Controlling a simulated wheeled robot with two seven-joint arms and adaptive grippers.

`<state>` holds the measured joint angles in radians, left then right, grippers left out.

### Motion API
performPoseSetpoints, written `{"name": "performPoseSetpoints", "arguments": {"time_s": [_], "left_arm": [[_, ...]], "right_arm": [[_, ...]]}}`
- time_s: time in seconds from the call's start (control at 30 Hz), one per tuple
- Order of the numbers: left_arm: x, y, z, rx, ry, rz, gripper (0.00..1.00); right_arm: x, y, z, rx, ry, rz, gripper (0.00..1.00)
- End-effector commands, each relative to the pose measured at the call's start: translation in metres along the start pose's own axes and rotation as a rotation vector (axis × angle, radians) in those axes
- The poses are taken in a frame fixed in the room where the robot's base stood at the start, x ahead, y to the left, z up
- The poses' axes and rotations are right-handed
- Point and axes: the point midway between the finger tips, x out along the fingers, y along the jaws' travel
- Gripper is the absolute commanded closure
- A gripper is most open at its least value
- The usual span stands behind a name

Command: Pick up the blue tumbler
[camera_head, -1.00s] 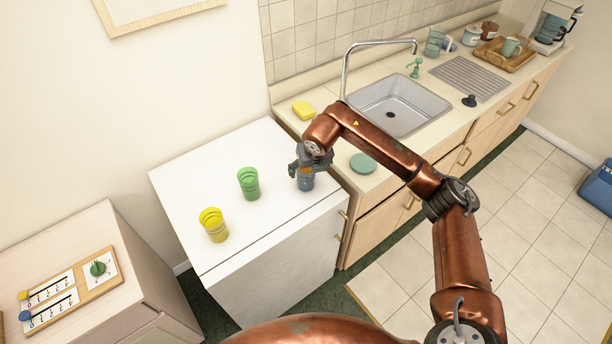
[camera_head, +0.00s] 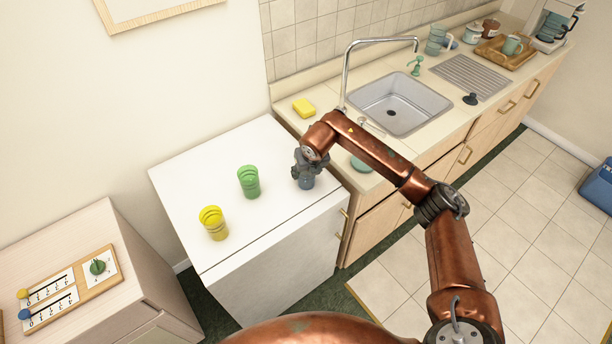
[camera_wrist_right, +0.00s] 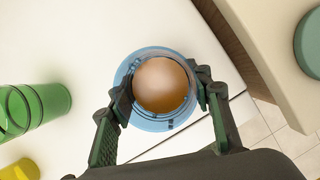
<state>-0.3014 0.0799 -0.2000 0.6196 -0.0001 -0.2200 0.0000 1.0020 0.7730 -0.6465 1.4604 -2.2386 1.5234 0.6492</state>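The blue tumbler (camera_head: 306,183) stands upright on the white cabinet top, near its right edge. Its upper part is hidden by my right gripper in the head view. In the right wrist view the blue tumbler (camera_wrist_right: 152,124) is seen from above, with a smooth orange-brown ball (camera_wrist_right: 160,84) inside its mouth. My right gripper (camera_head: 307,172) reaches down over it. My left gripper is not in view.
A green tumbler (camera_head: 249,182) and a yellow tumbler (camera_head: 213,223) stand to the left on the white cabinet top (camera_head: 200,165). To the right is a counter with a sink (camera_head: 398,105), a yellow sponge (camera_head: 303,108) and a green round lid (camera_head: 361,164).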

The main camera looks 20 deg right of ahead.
Motion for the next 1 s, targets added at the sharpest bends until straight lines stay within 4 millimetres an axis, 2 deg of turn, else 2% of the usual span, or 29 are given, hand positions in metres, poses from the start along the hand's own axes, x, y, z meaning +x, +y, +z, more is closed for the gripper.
{"name": "performPoseSetpoints", "arguments": {"time_s": [0.07,0.5,0.8,1.0], "left_arm": [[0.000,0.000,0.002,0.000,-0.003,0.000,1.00],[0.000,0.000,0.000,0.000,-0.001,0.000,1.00],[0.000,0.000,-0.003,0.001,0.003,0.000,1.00],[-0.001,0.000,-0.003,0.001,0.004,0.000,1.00]], "right_arm": [[0.000,0.000,0.000,0.000,0.000,0.000,0.61],[0.000,0.000,0.000,0.000,0.000,0.000,0.91],[-0.003,0.000,0.002,0.000,-0.002,0.000,0.92],[-0.017,0.000,0.008,0.001,-0.005,0.001,0.92]]}}
